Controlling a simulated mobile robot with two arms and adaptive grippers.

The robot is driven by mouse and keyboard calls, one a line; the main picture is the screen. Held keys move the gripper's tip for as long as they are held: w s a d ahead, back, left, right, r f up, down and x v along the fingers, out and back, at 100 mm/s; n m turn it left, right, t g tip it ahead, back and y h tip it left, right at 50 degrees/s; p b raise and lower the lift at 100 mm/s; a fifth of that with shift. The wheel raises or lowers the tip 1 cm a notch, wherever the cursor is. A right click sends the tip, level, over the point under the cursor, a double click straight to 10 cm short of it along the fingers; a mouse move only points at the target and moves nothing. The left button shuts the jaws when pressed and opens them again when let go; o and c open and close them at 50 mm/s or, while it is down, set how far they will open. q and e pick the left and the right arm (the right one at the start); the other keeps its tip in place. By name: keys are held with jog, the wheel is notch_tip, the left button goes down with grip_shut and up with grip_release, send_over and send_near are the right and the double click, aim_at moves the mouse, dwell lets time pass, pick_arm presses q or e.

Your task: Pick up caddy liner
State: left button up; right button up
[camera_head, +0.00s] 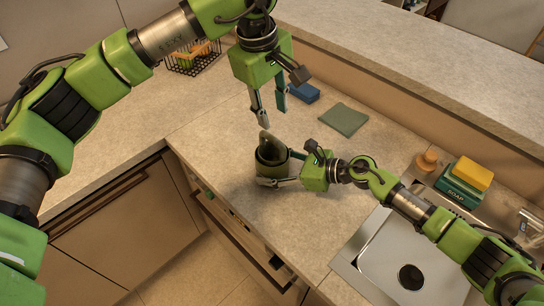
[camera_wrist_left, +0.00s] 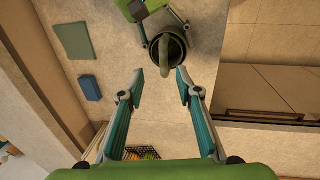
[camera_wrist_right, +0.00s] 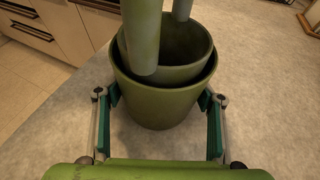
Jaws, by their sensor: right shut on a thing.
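The outer caddy (camera_head: 264,168) is a dark green round bucket on the counter, near its front edge. The caddy liner (camera_wrist_right: 185,75), a slightly smaller green bucket, sits nested inside the outer caddy (camera_wrist_right: 160,108), its rim rising above it. A thick green handle (camera_wrist_right: 142,40) stands up over the liner. My right gripper (camera_wrist_right: 160,97) is shut on the outer caddy, one finger at each side. My left gripper (camera_head: 273,116) hangs above the caddy, open and empty, fingers pointing down. In the left wrist view the handle (camera_wrist_left: 168,50) shows just beyond its open fingers (camera_wrist_left: 158,90).
A blue sponge (camera_head: 304,93) and a green cloth (camera_head: 343,120) lie behind the caddy. A wire basket (camera_head: 193,58) stands at the back left. The sink (camera_head: 390,262), soap box (camera_head: 458,190) and yellow sponge (camera_head: 472,173) are at the right. The left counter is mostly clear.

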aim_at(276, 140)
pick_arm(q)
jog(key=f, duration=0.3)
jog(key=d+f, duration=0.1)
jog(key=f, duration=0.1)
jog(key=shift+w+f, duration=0.2)
jog(key=shift+f, duration=0.15)
jog(key=shift+w+d+f, duration=0.1)
jog(key=shift+w+f, duration=0.05)
jog(key=shift+f, duration=1.35)
jog(key=shift+w+f, duration=0.1)
jog(key=shift+f, duration=1.35)
grip_shut()
